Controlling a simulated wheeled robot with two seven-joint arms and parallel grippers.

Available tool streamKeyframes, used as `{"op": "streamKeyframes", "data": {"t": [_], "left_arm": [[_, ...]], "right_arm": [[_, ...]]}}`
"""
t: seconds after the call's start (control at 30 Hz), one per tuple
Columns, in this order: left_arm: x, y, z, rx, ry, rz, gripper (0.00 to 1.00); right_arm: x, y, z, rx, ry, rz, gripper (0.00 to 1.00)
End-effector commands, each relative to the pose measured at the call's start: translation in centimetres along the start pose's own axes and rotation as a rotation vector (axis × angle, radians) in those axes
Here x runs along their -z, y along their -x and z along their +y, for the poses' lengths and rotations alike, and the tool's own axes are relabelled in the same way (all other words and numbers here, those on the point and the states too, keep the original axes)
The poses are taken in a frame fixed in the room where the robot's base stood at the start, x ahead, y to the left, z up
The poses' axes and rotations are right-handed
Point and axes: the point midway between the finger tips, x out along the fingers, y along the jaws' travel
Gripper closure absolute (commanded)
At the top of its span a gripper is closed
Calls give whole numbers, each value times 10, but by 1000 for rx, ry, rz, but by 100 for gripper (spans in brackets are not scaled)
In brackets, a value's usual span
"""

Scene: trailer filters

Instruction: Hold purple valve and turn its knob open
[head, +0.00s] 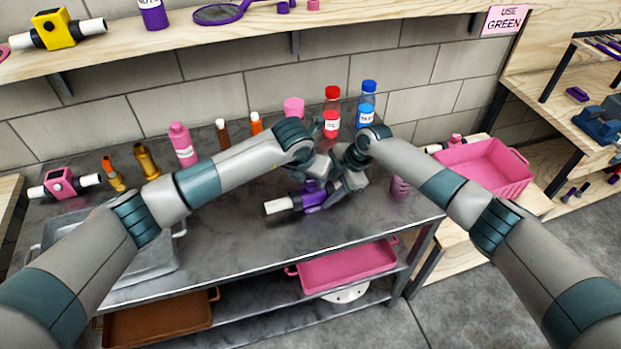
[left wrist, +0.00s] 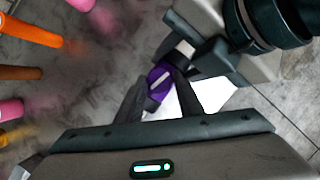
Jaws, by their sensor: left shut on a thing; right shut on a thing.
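The purple valve (head: 313,196), with a white pipe end (head: 278,206) on its left, is held over the metal table, tilted. My left gripper (head: 312,180) reaches it from above and is shut on it. In the left wrist view, its two dark fingers (left wrist: 158,102) stand on either side of a round purple knob (left wrist: 160,80) with a white line. My right gripper (head: 338,187) is shut on the valve from the right side; its fingers also show in the left wrist view (left wrist: 190,60). The grippers hide part of the valve, and the exact finger contacts are unclear.
Bottles stand along the back of the metal table (head: 235,235). A pink valve (head: 62,184) and a grey tray (head: 150,262) are at the left. A pink crate (head: 484,168) is at the right. A wooden shelf (head: 215,38) runs above. The table front is mostly clear.

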Motion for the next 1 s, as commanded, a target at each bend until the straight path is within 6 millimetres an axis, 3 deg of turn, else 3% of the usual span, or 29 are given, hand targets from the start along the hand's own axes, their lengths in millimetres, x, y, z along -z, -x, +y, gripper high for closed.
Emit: {"op": "streamKeyframes", "data": {"t": [0.37,0.87,0.9,0.93,1.0], "left_arm": [[-1,0,0,-80,187,-3,89],[-1,0,2,-93,214,-3,89],[-1,0,2,-93,214,-3,64],[-1,0,2,-93,214,-3,58],[-1,0,1,-92,213,-2,58]], "right_arm": [[1,-2,-3,6,3,3,85],[1,-2,-3,7,1,2,85],[1,-2,-3,7,1,2,85],[1,-2,-3,7,1,3,85],[1,-2,-3,6,0,2,85]]}}
